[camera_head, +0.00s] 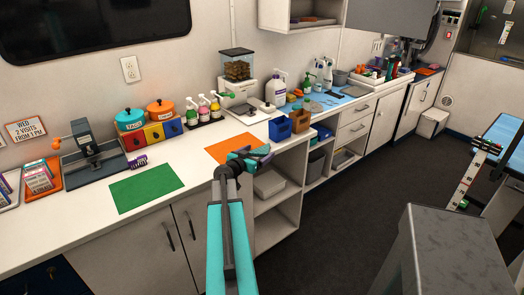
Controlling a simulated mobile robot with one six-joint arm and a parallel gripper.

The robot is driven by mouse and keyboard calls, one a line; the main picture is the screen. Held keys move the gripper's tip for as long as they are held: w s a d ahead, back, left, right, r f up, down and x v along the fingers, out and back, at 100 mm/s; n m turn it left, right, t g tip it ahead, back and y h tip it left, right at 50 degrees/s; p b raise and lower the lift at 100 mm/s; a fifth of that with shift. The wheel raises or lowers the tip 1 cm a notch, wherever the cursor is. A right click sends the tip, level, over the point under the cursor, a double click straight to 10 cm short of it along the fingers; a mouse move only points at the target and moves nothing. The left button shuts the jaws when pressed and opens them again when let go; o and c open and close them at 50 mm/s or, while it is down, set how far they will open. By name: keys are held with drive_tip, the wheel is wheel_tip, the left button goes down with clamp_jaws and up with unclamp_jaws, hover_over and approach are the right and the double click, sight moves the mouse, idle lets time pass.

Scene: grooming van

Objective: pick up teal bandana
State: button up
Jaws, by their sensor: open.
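I cannot make out a teal bandana for certain in the head view. My gripper (264,154) is at the end of my teal arm, over the front edge of the white counter (210,165), beside the orange mat (219,151). Its jaws are open, and small teal and purple shapes show there; I cannot tell whether any is cloth. My gripper hides part of the orange mat and of the counter edge.
A green mat (147,187) lies bare at the left. Behind stand teal and orange pots (130,121), coloured drawers (153,136), pump bottles (203,108) and a kibble dispenser (238,88).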

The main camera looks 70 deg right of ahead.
sight(257, 153)
drive_tip(key=c, duration=1)
drive_tip(key=shift+r, duration=0.1)
drive_tip(key=shift+r+b, duration=1.15)
drive_tip(key=shift+r, duration=3.8)
drive_tip(key=shift+w, duration=0.1)
